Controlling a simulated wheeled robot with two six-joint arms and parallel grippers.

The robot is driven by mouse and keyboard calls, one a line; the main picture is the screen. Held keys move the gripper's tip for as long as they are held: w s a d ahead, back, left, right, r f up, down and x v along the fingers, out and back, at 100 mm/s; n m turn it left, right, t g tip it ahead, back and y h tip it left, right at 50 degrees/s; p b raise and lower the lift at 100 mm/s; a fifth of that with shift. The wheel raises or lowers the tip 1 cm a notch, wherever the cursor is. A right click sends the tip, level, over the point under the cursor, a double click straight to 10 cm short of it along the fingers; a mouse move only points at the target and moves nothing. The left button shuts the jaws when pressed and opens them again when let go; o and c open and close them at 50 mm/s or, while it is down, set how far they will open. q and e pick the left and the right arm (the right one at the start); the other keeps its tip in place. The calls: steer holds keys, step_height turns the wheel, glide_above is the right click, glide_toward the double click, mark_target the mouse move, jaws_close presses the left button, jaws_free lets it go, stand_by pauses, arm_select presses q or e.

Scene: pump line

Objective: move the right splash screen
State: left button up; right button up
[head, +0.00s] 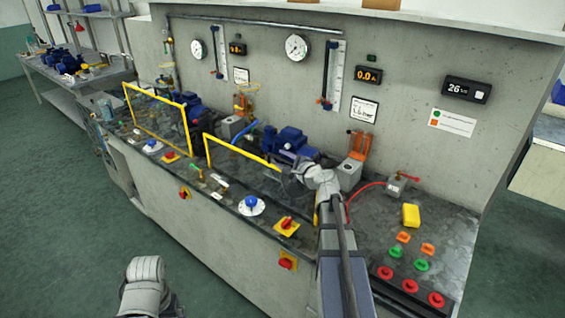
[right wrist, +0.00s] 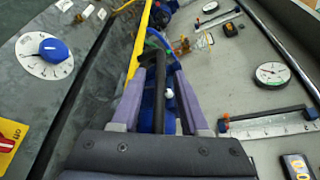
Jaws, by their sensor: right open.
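The right splash screen is a clear panel with a yellow frame (head: 240,153), standing along the front of the pump line bench. Its yellow edge also shows in the right wrist view (right wrist: 141,45). My right gripper (head: 287,178) is at the screen's right end, in front of the blue pump. In the right wrist view its two fingers (right wrist: 164,72) are apart, with a dark bar showing between them; I cannot tell whether they touch it. The gripper hides the screen's right end. A grey part of my left arm shows at the lower left; its gripper is not visible.
A second yellow-framed screen (head: 186,125) stands to the left. A blue pump (head: 292,140) is behind the right screen. A blue knob (head: 251,202) and a red-yellow switch (head: 287,226) lie along the front ledge. A yellow block (head: 411,215) and several buttons are at right.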

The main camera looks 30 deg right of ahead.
steer(key=shift+w+f, duration=0.1)
steer(key=shift+w, duration=0.15)
steer(key=shift+c, duration=0.4)
jaws_close()
stand_by(0.9)
